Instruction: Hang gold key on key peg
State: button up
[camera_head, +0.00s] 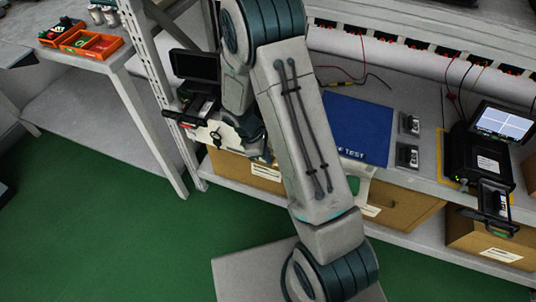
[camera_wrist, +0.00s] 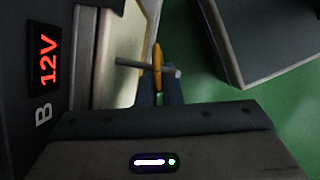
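The gold key (camera_wrist: 157,57) shows nearly edge-on in the wrist view, upright between the fingertips. My gripper (camera_wrist: 160,92) is shut on its lower end. A thin grey peg (camera_wrist: 126,63) sticks out sideways from a pale board (camera_wrist: 128,35) and crosses the key just beyond the fingertips. The peg's free end shows to the right of the key. I cannot tell for sure whether the peg passes through the key's hole. In the head view my gripper's fingers and the key are too small and dark to make out, beside the pale board (camera_head: 203,134) at the rack's left end.
A dark unit with a red 12V display (camera_wrist: 48,55) stands close on the wrist view's left. A grey slab edge (camera_wrist: 265,75) is at right over green floor. In the head view, a blue mat (camera_head: 355,125) and a tester with a screen (camera_head: 502,123) are on the bench.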

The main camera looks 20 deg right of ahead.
jog(key=o, duration=0.5)
jog(key=shift+r, duration=0.1)
jog(key=p+v, duration=0.3)
jog(key=v, duration=1.1)
jog(key=shift+s+d+r+m+t+y+p, duration=0.9)
jog(key=shift+s+r+m+p, duration=1.7)
jog(key=shift+r, duration=2.3)
jog(key=shift+s+d+r+m+t+y+p, duration=0.55)
jog(key=shift+s+d+r+m+p, duration=0.95)
jog(key=shift+s+r, duration=2.55)
jog(key=shift+s+d+r+m+t+y+p, duration=0.7)
jog(key=shift+s+r+m+p, duration=1.9)
jog(key=shift+r, duration=3.1)
jog(key=shift+w+m+b, duration=0.4)
jog(key=shift+w, duration=0.05)
